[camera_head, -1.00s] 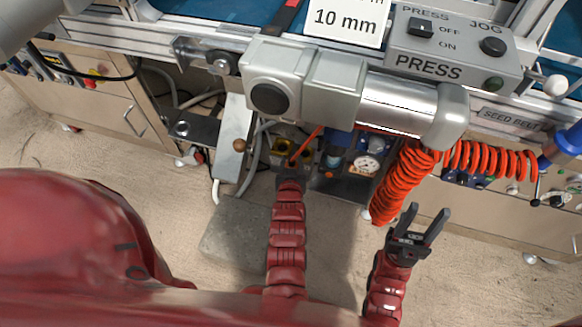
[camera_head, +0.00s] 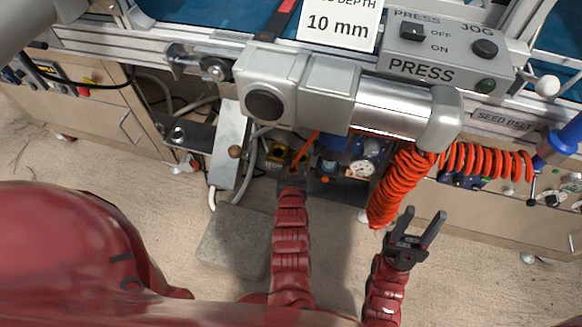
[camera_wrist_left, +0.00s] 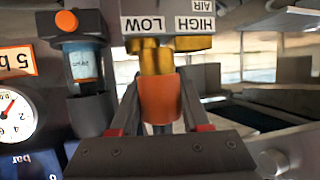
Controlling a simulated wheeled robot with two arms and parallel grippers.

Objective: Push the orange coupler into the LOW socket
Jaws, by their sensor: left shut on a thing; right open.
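My left gripper (camera_wrist_left: 159,108) is shut on the orange coupler (camera_wrist_left: 159,97) in the left wrist view, one finger on each side. The coupler's far end meets the brass LOW socket (camera_wrist_left: 154,57), which lines up below the upside-down LOW label. I cannot tell how deep it sits. The brass HIGH socket (camera_wrist_left: 194,43) is beside it, to the right. In the head view my left gripper (camera_head: 292,182) is under the press, near the brass sockets (camera_head: 277,152); the coupler is hard to make out there. My right gripper (camera_head: 416,232) is open and empty.
A pressure gauge (camera_wrist_left: 12,112) and a filter bowl (camera_wrist_left: 82,62) stand left of the sockets in the wrist view. A coiled orange hose (camera_head: 398,185) hangs left of my right gripper. The grey press cylinder (camera_head: 390,105) overhangs the sockets. A grey block (camera_head: 232,240) lies on the floor.

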